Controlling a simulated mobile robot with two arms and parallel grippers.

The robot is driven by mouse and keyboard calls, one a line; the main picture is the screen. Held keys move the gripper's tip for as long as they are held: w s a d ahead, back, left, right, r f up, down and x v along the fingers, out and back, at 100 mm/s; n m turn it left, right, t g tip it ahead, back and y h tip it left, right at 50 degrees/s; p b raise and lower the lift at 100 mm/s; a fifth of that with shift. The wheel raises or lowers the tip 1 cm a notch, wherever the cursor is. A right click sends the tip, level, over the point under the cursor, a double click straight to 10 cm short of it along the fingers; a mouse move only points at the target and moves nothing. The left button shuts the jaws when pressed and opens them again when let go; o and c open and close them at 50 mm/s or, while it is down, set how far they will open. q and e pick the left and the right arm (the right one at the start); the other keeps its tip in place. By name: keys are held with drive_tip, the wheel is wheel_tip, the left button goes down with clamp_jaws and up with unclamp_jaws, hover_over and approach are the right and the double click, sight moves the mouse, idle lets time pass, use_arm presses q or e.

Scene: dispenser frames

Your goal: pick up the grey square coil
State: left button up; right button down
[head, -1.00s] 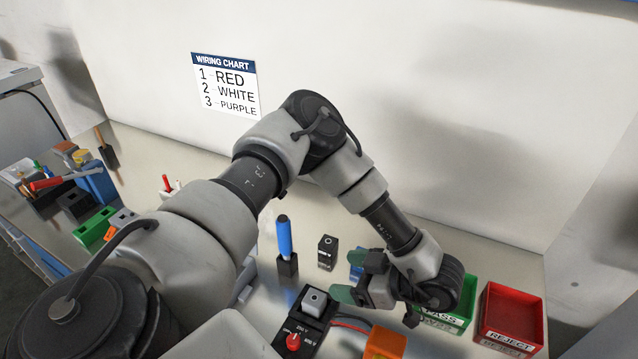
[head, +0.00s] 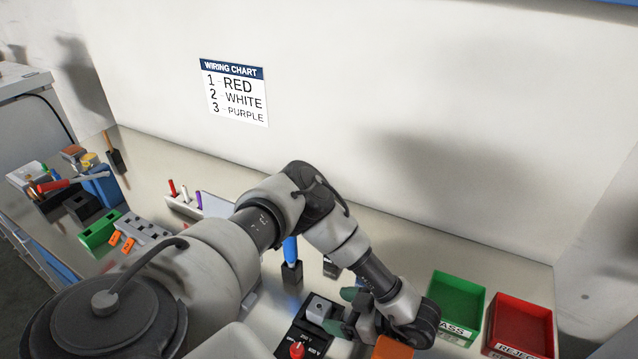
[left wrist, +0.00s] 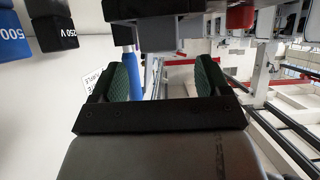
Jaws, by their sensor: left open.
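The grey square coil (head: 318,308) sits on the black tester (head: 297,330), which has a red knob. My left gripper (head: 342,311) is open, with green fingertips, just right of the coil at about its height. In the left wrist view the coil (left wrist: 157,37) shows beyond and between the two spread fingers (left wrist: 163,80), against the dark tester. The fingers do not appear to touch it. My right gripper is not in view.
A blue-handled tool (head: 290,252) stands in a black holder behind the tester. A black block (head: 331,268) is partly hidden by my arm. An orange block (head: 393,348) is in front of my gripper. Green (head: 457,301) and red (head: 521,322) bins stand at the right.

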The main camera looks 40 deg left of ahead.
sight(319, 306)
use_arm(q)
drive_tip(key=x, duration=0.5)
drive_tip(key=shift+c, duration=0.2)
drive_tip(key=shift+c, duration=1.4)
drive_tip(key=c, duration=0.8)
drive_tip(key=shift+c, duration=0.2)
drive_tip(key=shift+r, duration=0.15)
wheel_tip(319, 306, up, 18)
drive_tip(key=p, duration=0.1)
